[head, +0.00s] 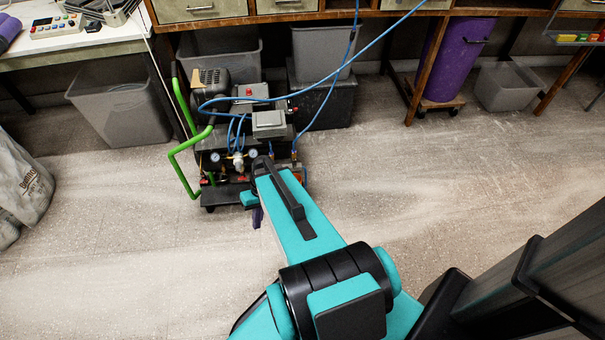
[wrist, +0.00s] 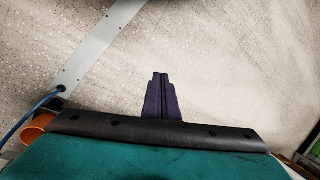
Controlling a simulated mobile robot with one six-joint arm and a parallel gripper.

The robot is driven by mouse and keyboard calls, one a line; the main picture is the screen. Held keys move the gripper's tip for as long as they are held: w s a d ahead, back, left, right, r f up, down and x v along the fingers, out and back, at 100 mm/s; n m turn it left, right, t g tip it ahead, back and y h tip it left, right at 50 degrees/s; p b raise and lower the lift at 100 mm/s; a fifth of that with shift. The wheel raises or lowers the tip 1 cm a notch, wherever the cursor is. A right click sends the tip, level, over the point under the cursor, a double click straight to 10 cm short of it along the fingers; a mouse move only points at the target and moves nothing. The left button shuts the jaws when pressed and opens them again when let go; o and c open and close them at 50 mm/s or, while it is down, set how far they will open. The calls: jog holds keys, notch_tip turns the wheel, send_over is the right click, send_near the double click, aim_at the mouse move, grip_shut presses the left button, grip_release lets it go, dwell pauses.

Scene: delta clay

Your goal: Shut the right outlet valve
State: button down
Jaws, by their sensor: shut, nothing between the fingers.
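The air compressor (head: 228,135), a black machine with a green handle (head: 184,147), stands on the floor at the upper left of the head view. Two round gauges (head: 253,153) and (head: 215,157) sit on its front. Blue hoses run from its front fittings; one drops to the fitting at its right end (head: 294,154). I cannot make out the right outlet valve's handle or its position there. My gripper (head: 257,217) has purple fingers and is in front of the compressor, apart from it. In the wrist view the fingers (wrist: 161,85) are shut, empty, over bare floor.
Grey bins (head: 118,112) stand under the bench behind. A purple drum (head: 452,58) is at the back right. In the wrist view a grey strip (wrist: 95,48), blue hose (wrist: 30,115) and orange round part (wrist: 37,130) lie left. The floor at right is clear.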

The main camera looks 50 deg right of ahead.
jog(key=w+d+f+m+t+b, duration=0.15)
jog(key=d+b, duration=0.35)
jog(key=d, duration=0.5)
jog(key=w+d+m+t+b, duration=0.1)
jog(key=w+d+t+b, duration=0.3)
jog(key=d, duration=0.5)
jog(key=s+d+r+t+h+b, duration=0.1)
jog(key=s+d+r+b, duration=0.1)
jog(key=d, duration=0.7)
jog(key=s+d+r+t+h+b, duration=0.1)
jog(key=s+d+b, duration=0.3)
jog(key=d, duration=0.5)
jog(key=shift+d+r+m+b, duration=0.15)
jog(key=shift+r+m+b, duration=0.25)
jog(key=shift+b, duration=0.65)
jog(key=shift+f+t, duration=0.1)
jog(key=shift+t, duration=0.15)
jog(key=w+a+f+b, duration=0.4)
jog(key=w+f+b, duration=0.2)
jog(key=w+f, duration=0.1)
jog(key=shift+w+a+f, duration=0.15)
jog(key=shift+w+f, duration=0.2)
jog(key=shift+w, duration=0.4)
